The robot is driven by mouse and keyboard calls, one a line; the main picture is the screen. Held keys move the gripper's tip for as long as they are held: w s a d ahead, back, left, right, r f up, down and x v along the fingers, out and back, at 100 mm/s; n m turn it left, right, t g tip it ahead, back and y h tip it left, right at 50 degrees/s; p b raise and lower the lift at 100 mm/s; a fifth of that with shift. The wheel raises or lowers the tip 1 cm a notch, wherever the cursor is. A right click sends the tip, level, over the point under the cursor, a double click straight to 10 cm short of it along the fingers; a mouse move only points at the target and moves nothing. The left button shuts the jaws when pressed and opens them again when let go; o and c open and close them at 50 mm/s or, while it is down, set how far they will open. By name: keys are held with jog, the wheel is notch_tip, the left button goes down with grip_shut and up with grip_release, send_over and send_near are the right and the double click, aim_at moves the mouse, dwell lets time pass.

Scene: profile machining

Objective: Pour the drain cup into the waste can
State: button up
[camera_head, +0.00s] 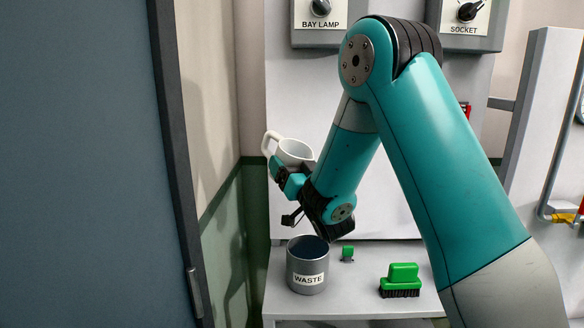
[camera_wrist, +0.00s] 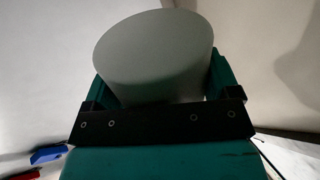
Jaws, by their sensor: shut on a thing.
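A white cup with a handle, the drain cup (camera_head: 294,152), is held in my gripper (camera_head: 282,172) above the waste can. The cup looks slightly tilted in the head view, with its rim upward; its contents cannot be seen. In the wrist view the cup's pale side or bottom (camera_wrist: 155,60) fills the space between the fingers of my gripper (camera_wrist: 160,90). The grey waste can (camera_head: 307,278), labelled WASTE, stands upright on the shelf below, with a dark open top. The cup and can are apart.
A green brush (camera_head: 401,280) and a small green item (camera_head: 347,254) lie on the grey shelf (camera_head: 360,303) right of the can. Bay lamp (camera_head: 321,10) and socket (camera_head: 467,14) switch boxes are on the wall above. A dark door-like panel (camera_head: 85,160) stands at left.

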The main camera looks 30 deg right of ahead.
jog(key=shift+w+f+m+t+b, duration=0.1)
jog(key=shift+m+t+b, duration=0.3)
jog(key=shift+b, duration=1.7)
jog(key=shift+r+h, duration=0.2)
jog(key=shift+h, duration=0.2)
jog(key=shift+f+b, duration=0.2)
jog(key=shift+b, duration=0.65)
jog(key=t+b, duration=0.1)
jog(key=b, duration=0.4)
jog(key=shift+w+m+h, duration=0.1)
jog(key=shift+m+h, duration=0.2)
jog(key=shift+m, duration=0.1)
jog(key=shift+r+b, duration=0.25)
jog(key=shift+b, duration=0.1)
jog(key=shift+f+t+b, duration=0.25)
jog(key=shift+t+b, duration=0.05)
jog(key=shift+b, duration=0.75)
jog(key=b, duration=0.4)
jog(key=shift+m+h+b, duration=0.3)
jog(key=shift+m, duration=0.1)
jog(key=b, duration=0.7)
jog(key=shift+w+a+t, duration=0.1)
jog(key=shift+w+t, duration=0.15)
jog(key=shift+t, duration=0.05)
jog(key=b, duration=0.3)
jog(key=shift+s+m, duration=0.1)
jog(key=shift+m, duration=0.2)
